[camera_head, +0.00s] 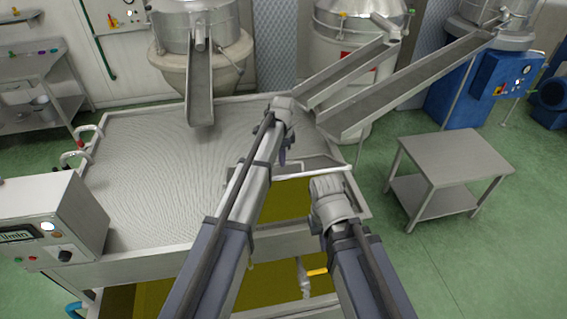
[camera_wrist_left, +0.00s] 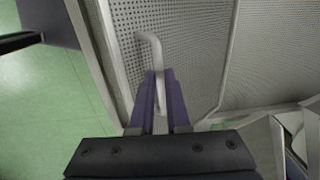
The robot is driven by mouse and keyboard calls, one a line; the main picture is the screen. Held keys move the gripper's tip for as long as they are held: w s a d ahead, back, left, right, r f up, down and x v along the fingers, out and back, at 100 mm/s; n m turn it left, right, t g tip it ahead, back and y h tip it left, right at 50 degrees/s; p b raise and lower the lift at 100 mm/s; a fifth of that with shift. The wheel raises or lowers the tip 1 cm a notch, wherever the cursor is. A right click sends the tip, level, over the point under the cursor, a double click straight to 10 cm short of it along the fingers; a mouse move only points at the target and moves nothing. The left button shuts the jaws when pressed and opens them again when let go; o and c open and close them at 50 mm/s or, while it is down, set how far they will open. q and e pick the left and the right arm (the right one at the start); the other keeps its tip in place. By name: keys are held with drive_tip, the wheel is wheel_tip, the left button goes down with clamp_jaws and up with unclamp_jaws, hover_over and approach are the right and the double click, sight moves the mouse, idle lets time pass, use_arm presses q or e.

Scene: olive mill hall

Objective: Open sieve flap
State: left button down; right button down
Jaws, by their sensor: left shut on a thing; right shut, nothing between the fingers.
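In the left wrist view, the fingers of my left gripper (camera_wrist_left: 162,98) are shut on a pale bent-rod handle (camera_wrist_left: 151,45). The handle stands over a grey perforated sieve panel (camera_wrist_left: 190,50), which lies inside a pale metal frame. In the head view, my left gripper (camera_head: 283,155) points down at the right end of the wide perforated tray (camera_head: 140,165). My left arm covers part of that area, so the handle cannot be made out there. My right gripper (camera_head: 328,187) is to the right, over the tank's front right corner, shut and empty, its fingertips hard to see.
Sloping metal chutes (camera_head: 395,85) end just behind my left gripper. Yellow-green oil (camera_head: 290,200) lies in the tank below my arms. A control box (camera_head: 50,220) stands at the left. A steel side table (camera_head: 455,155) stands at the right, with open green floor around it.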

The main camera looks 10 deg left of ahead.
use_arm(q)
drive_tip(key=shift+w+a+r, duration=0.2)
drive_tip(key=shift+w+a, duration=0.15)
drive_tip(key=shift+w, duration=0.4)
use_arm(e)
drive_tip(key=shift+r, duration=0.2)
use_arm(q)
drive_tip(key=c, duration=1.3)
unclamp_jaws()
drive_tip(key=o, duration=0.3)
drive_tip(key=shift+w+a+f, duration=0.15)
drive_tip(key=shift+w+f, duration=0.2)
drive_tip(key=shift+w, duration=0.1)
drive_tip(key=shift+o, duration=0.6)
drive_tip(key=shift+s+r, duration=0.1)
drive_tip(key=shift+s, duration=0.1)
use_arm(e)
drive_tip(key=shift+w+a+f, duration=0.1)
drive_tip(key=shift+w, duration=0.25)
use_arm(q)
drive_tip(key=shift+s, duration=0.1)
use_arm(e)
drive_tip(key=shift+f, duration=0.1)
